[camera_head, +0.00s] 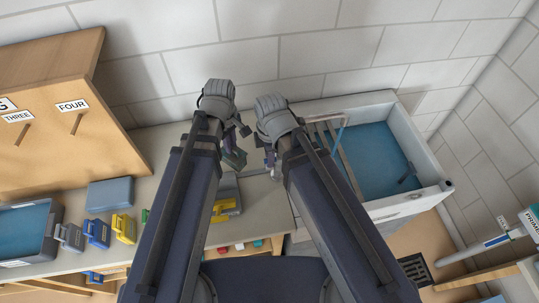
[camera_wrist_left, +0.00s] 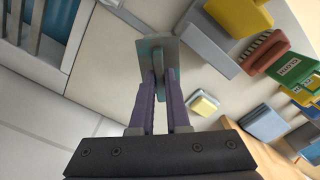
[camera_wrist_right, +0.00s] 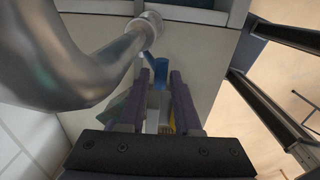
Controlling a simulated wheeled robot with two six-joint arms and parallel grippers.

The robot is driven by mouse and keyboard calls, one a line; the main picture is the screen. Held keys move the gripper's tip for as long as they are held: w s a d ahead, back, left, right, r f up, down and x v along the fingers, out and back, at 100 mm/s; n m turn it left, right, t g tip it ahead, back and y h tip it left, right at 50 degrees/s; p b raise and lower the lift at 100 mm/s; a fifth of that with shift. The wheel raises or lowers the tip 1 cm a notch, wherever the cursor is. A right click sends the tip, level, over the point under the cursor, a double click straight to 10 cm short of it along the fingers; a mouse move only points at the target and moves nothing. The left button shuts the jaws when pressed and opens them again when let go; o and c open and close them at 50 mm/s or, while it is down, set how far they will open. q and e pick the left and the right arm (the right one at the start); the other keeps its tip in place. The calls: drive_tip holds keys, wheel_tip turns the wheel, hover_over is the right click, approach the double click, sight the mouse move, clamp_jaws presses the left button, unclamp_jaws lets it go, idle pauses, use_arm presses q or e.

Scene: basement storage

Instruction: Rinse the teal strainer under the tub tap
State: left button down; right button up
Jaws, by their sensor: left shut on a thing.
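My left gripper (camera_wrist_left: 161,95) is shut on a flat grey-teal piece (camera_wrist_left: 158,45), which looks like the teal strainer. The piece sticks out beyond the fingertips, over the pale counter. In the head view my left gripper (camera_head: 236,152) is left of the tub (camera_head: 416,203). My right gripper (camera_wrist_right: 160,90) is open beside it, with a small blue part (camera_wrist_right: 160,72) showing between its fingertips. I cannot tell whether they touch. A thick metal pipe, apparently the tap (camera_wrist_right: 85,75), curves close along the left side of the right wrist view. Water in the tub looks blue.
The counter (camera_head: 258,205) runs left of the tub. A blue box (camera_head: 110,194), a yellow caddy (camera_head: 123,228) and a tray of blue liquid (camera_head: 52,240) stand to the left. A wooden board with labels (camera_head: 75,110) rises behind them. A floor drain (camera_head: 414,269) lies at the right.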

drive_tip(key=shift+o, duration=1.3)
use_arm(q)
drive_tip(key=shift+r, duration=0.15)
use_arm(e)
drive_tip(key=shift+r, duration=0.15)
use_arm(q)
wheel_tip(320, 180, up, 12)
drive_tip(key=p, duration=1.2)
use_arm(e)
wheel_tip(320, 180, up, 12)
drive_tip(key=shift+s, duration=0.2)
use_arm(q)
drive_tip(key=shift+f, duration=0.2)
